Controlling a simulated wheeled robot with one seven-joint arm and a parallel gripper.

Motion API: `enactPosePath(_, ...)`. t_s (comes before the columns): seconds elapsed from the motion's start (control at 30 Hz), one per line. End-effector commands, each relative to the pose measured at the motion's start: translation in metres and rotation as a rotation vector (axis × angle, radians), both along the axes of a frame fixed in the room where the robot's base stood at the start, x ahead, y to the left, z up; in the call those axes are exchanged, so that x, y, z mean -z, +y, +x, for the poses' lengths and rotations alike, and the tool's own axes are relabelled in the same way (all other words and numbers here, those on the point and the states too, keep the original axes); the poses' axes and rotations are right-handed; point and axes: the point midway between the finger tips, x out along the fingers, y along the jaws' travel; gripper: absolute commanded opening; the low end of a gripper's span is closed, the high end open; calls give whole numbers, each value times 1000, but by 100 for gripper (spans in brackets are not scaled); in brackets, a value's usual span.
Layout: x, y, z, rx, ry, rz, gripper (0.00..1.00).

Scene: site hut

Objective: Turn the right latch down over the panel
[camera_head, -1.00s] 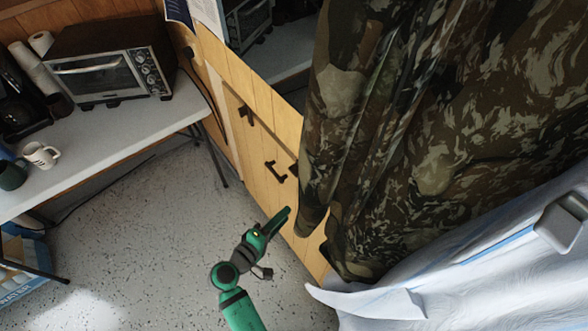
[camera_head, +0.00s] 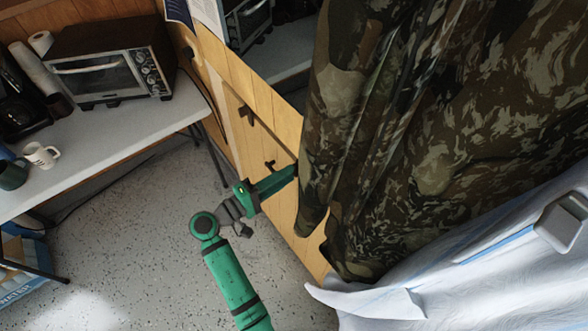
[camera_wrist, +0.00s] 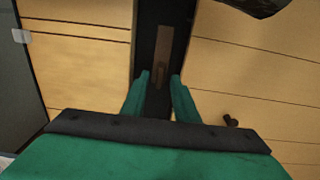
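In the wrist view a brown, bar-shaped latch (camera_wrist: 163,55) lies lengthwise on a dark upright strip (camera_wrist: 150,35) between pale wood boards. My gripper (camera_wrist: 160,76) is open, its two green fingers either side of the latch's near end. I cannot tell whether they touch it. In the head view my gripper (camera_head: 281,180) reaches the wooden panel (camera_head: 264,135) beside the curtain edge and covers part of the dark fittings there. One dark fitting (camera_head: 270,164) still shows just above the fingers. Another dark fitting (camera_head: 247,114) sits higher on the panel, to the left.
A camouflage curtain (camera_head: 400,120) hangs right of my gripper and hides the panel's right side. A white sheet (camera_head: 480,270) lies below it. A table (camera_head: 120,130) with a toaster oven (camera_head: 110,62) and mugs stands left. A small dark knob (camera_wrist: 231,121) shows on the boards.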

Motion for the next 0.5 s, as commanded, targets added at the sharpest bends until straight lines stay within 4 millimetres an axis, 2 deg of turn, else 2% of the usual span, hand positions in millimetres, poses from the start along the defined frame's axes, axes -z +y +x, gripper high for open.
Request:
enactPosePath(0.2, 0, -23, 16, 1, 1, 1, 27)
enactPosePath(0.5, 0, -30, 22, -1, 1, 1, 27)
